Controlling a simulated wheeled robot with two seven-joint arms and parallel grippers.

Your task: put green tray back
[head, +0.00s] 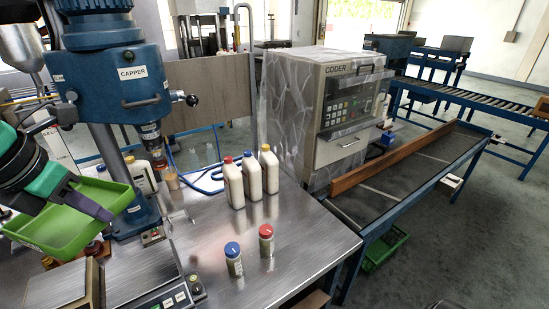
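A shallow green tray (45,228) is at the left, tilted and apparently raised above the metal bench, in front of the blue capper column. My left gripper (105,214) reaches in from the left with a dark finger lying across the tray. It appears shut on the tray, though only one finger shows clearly. Another green tray (378,252) sits low under the conveyor at the right of the bench. My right gripper is not in view.
The capper (115,75) stands beside the tray. White bottles (252,180) with red and yellow caps stand mid-bench. Two small jars (233,262) (266,243) stand nearer. The coder (315,105) and conveyor (425,170) are at right. The bench's front right is clear.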

